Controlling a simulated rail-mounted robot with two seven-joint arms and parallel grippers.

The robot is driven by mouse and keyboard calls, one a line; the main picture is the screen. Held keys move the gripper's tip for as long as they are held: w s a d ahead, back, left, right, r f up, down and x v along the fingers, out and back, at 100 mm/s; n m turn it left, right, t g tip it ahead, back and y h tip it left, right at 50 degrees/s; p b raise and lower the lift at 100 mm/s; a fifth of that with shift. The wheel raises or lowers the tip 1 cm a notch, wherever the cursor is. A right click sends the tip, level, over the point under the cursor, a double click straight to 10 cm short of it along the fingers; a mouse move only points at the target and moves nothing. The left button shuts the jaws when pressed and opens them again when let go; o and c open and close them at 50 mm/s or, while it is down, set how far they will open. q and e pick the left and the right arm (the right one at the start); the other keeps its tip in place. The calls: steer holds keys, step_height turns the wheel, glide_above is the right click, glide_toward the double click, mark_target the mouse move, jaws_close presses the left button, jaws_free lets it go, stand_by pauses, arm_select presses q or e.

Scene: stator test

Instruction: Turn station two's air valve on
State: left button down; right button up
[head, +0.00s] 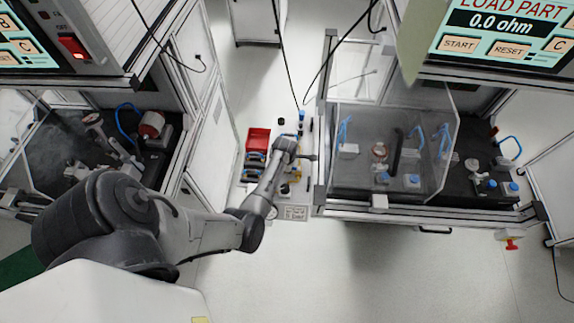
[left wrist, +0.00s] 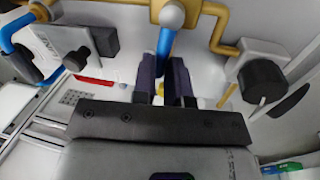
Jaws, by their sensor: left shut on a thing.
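In the left wrist view a blue valve lever (left wrist: 165,44) hangs from a round grey-white hub (left wrist: 172,15) on brass-coloured pipework (left wrist: 213,10). My left gripper (left wrist: 165,82) is shut on the blue lever, one dark finger on each side of it. In the head view my left arm reaches from the left to the narrow panel between the two stations, and the left gripper (head: 286,148) is over that panel. The wrist hides the lever there. A second blue lever (left wrist: 22,22) shows at the upper left of the wrist view. My right gripper is not in view.
Black knobs (left wrist: 262,80) (left wrist: 77,59) flank the pipework. A red bin (head: 258,139) sits on the narrow panel. The right station has a clear guard (head: 400,145) and a screen (head: 500,22) reading LOAD PART, 0.0 ohm. Open floor (head: 370,275) lies in front.

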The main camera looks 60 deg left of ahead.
mark_target(298, 164)
arm_select(q)
steer(key=m, duration=0.1)
steer(key=a+m+p, duration=0.1)
steer(key=shift+w+r+m, duration=0.15)
steer(key=shift+w+m, duration=0.25)
steer(key=shift+w+a+m+t+h+p, duration=0.15)
steer(key=shift+w+m+t+h+p, duration=0.25)
steer(key=shift+m, duration=0.5)
steer(key=m, duration=0.2)
steer(key=w+m, duration=0.1)
steer(key=shift+w+a+m+p, duration=0.1)
steer(key=shift+a+m+p, duration=0.2)
steer(key=shift+m, duration=0.1)
steer(key=m, duration=0.1)
steer(key=w+m+h, duration=0.1)
steer(key=m, duration=0.1)
steer(key=shift+w, duration=0.25)
steer(key=m, duration=0.2)
steer(key=w+m+b, duration=0.1)
steer(key=shift+w+d+f+m+h, duration=0.15)
steer(key=shift+f+m+h, duration=0.05)
steer(key=shift+m+h, duration=0.2)
steer(key=shift+w+d+m, duration=0.15)
steer(key=shift+w+m, duration=0.1)
steer(key=shift+m, duration=0.35)
